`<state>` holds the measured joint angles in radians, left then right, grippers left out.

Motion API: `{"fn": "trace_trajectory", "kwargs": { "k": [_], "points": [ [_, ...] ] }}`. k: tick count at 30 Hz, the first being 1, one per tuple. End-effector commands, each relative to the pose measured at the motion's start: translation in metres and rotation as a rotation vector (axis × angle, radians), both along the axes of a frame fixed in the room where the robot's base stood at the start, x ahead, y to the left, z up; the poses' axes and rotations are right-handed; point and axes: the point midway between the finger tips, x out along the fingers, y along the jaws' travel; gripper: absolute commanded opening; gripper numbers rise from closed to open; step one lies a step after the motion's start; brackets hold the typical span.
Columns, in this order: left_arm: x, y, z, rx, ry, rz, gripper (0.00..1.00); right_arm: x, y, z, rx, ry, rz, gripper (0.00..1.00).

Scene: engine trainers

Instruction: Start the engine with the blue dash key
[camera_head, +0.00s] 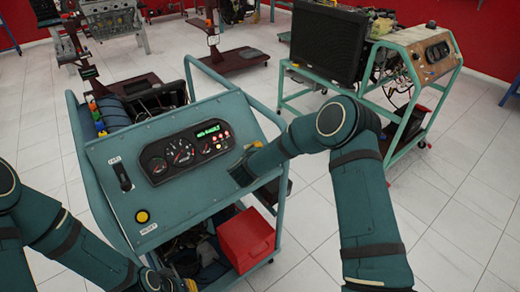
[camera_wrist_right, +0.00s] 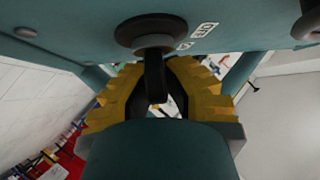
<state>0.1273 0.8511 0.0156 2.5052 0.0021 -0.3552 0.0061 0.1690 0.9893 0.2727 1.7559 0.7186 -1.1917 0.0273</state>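The ignition key (camera_wrist_right: 155,80) looks dark, nearly black, in the right wrist view. It sits in a round lock (camera_wrist_right: 150,34) on the teal dash panel (camera_head: 195,188). My right gripper (camera_wrist_right: 157,78) has its yellow fingers on both sides of the key, with their dark inner faces appearing to touch it. In the head view my right gripper (camera_head: 243,172) is at the panel's right side and hides the key and lock. My left gripper (camera_head: 172,284) is low at the bottom edge, below the panel, mostly cut off; its fingers are not clear.
The panel carries a lit gauge cluster (camera_head: 186,151), a black switch (camera_head: 122,177) and a yellow button (camera_head: 143,216). A red box (camera_head: 246,238) stands on the lower shelf. Another trainer with a black screen (camera_head: 328,42) stands behind. White tiled floor is clear at the right.

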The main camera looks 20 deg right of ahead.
Motion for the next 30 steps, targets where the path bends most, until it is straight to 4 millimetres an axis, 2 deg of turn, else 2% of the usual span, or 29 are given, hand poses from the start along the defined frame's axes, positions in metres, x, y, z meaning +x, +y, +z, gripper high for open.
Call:
{"fn": "trace_trajectory", "kwargs": {
  "k": [19, 21, 22, 30],
  "points": [
    [0.0011, 0.0002, 0.0024, 0.0, -0.002, 0.002, 0.0, -0.0009, 0.0011, -0.0014, 0.033, 0.013, -0.034, 0.0],
    [0.001, 0.0002, 0.0023, 0.0, -0.002, 0.002, 0.0, -0.0009, 0.0012, -0.0013, 0.033, 0.012, -0.034, 0.29],
    [0.001, 0.0002, 0.0023, 0.0, -0.002, 0.002, 0.0, -0.0009, 0.0011, -0.0012, 0.033, 0.012, -0.034, 0.4],
    [0.001, 0.0002, 0.0023, 0.0, -0.002, 0.002, 0.0, -0.0006, 0.0002, -0.0008, 0.031, 0.011, -0.036, 0.41]
  ]
}}
